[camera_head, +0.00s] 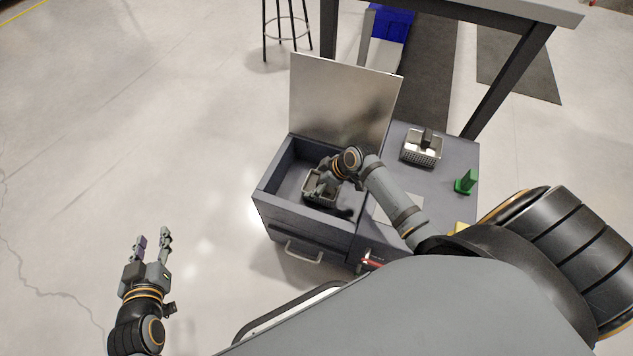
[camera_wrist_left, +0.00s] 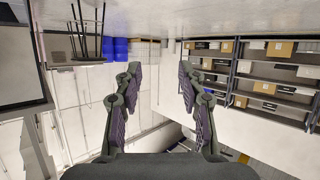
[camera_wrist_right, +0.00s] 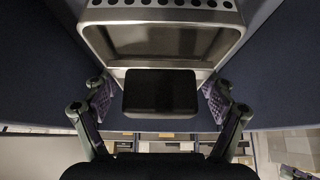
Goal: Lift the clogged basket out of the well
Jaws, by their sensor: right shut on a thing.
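The basket (camera_head: 318,199) is a small grey metal box with a perforated wall, sitting inside the open well (camera_head: 283,168). In the right wrist view I see its metal rim (camera_wrist_right: 105,57) and a dark handle block (camera_wrist_right: 160,93). My right gripper (camera_head: 327,177) reaches down into the well and is shut on this handle block, a finger on each side. The arm hides part of the basket, and I cannot tell whether its base touches the well floor. My left gripper (camera_head: 152,240) is open and empty over the floor at left; it also shows in the left wrist view (camera_wrist_left: 158,82).
A raised metal lid (camera_head: 340,98) stands behind the well. On the cabinet top to the right are a second basket (camera_head: 422,157) with a dark handle and a green object (camera_head: 466,183). A drawer-type handle (camera_head: 303,252) is in front. A table (camera_head: 515,10) stands behind.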

